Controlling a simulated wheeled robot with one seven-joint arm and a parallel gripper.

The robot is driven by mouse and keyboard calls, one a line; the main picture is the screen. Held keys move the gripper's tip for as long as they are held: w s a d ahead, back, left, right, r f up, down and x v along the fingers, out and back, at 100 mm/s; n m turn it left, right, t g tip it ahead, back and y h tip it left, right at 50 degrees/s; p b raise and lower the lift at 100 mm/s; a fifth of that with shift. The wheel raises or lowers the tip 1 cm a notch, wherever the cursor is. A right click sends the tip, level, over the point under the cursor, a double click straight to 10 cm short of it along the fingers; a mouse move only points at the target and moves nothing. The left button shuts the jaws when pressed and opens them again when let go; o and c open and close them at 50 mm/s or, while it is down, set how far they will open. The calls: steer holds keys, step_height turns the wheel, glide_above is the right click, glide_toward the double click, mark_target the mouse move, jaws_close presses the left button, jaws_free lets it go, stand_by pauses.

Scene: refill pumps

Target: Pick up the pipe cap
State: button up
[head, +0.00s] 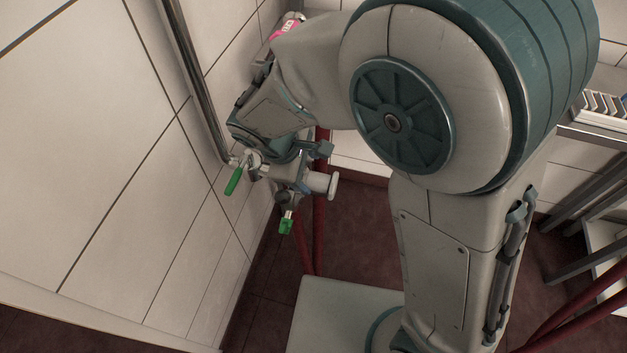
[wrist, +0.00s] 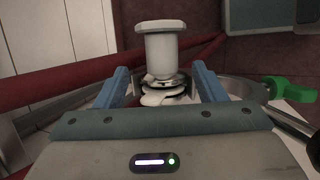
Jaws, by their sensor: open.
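The pipe cap (wrist: 160,55) is a pale cylinder with a wide flanged end, in the upper middle of the wrist view. In the head view the cap (head: 319,184) sticks out to the right from the metal pipe fitting (head: 288,179). My gripper (wrist: 160,82) is open, with one blue finger on each side of the cap's lower part and a visible gap on both sides. In the head view my gripper (head: 316,151) is at the fitting, partly hidden by my wrist. Whether a finger touches the cap cannot be told there.
Green valve handles (head: 234,181) hang beside and below the fitting; one green handle (wrist: 290,89) is at the right of the wrist view. A metal pipe (head: 195,75) runs down the tiled wall close to my wrist. Red pipes (head: 320,220) stand behind.

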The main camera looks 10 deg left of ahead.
mark_target(317, 179)
steer(key=b+x, duration=0.1)
steer(key=x, duration=0.4)
steer(key=shift+s+d, duration=0.15)
steer(key=shift+d, duration=0.05)
steer(key=shift+c, duration=0.3)
steer(key=c, duration=1.2)
